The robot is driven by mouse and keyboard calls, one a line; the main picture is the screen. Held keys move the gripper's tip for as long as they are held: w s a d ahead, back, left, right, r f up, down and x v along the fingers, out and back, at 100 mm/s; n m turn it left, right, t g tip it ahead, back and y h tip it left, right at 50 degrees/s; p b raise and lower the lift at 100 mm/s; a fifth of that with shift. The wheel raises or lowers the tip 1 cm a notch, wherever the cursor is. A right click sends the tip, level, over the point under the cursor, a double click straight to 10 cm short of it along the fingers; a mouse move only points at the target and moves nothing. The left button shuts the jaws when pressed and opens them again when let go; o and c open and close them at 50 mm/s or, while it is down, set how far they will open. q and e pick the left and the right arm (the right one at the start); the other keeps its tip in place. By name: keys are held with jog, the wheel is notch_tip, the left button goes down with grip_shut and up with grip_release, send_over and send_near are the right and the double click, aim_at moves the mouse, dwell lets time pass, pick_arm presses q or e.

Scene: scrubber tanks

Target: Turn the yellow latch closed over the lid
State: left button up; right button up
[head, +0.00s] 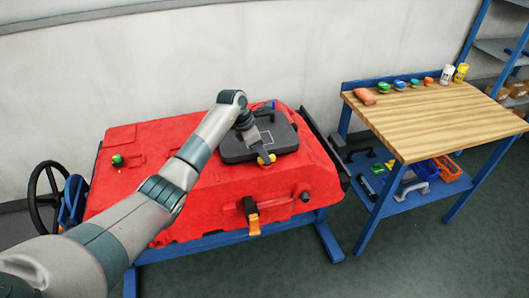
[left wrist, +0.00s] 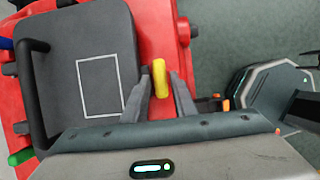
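The black lid (head: 238,149) lies flat on the red tank (head: 215,203) and looks shut. In the left wrist view the lid (left wrist: 60,75) has a white rectangle on top and a dark handle bar. The yellow latch (head: 266,159) sits at the lid's front edge. In the left wrist view the latch (left wrist: 160,75) runs along the lid's edge, beside the lid. My left gripper (head: 266,153) is at the latch, with its fingers (left wrist: 161,82) on either side of it. The fingers look open, with narrow gaps. My right gripper is not in view.
An orange-handled catch (head: 253,222) hangs on the tank's front. A green knob (head: 117,160) and a black wheel (head: 47,196) are at the left. A wooden-topped workbench (head: 440,115) with small items stands at the right. The floor in front is clear.

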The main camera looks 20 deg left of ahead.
pick_arm(q)
jog(key=shift+w+d+f, duration=0.1)
jog(key=shift+d+f, duration=0.1)
jog(key=shift+f, duration=0.35)
jog(key=shift+c, duration=0.6)
grip_shut()
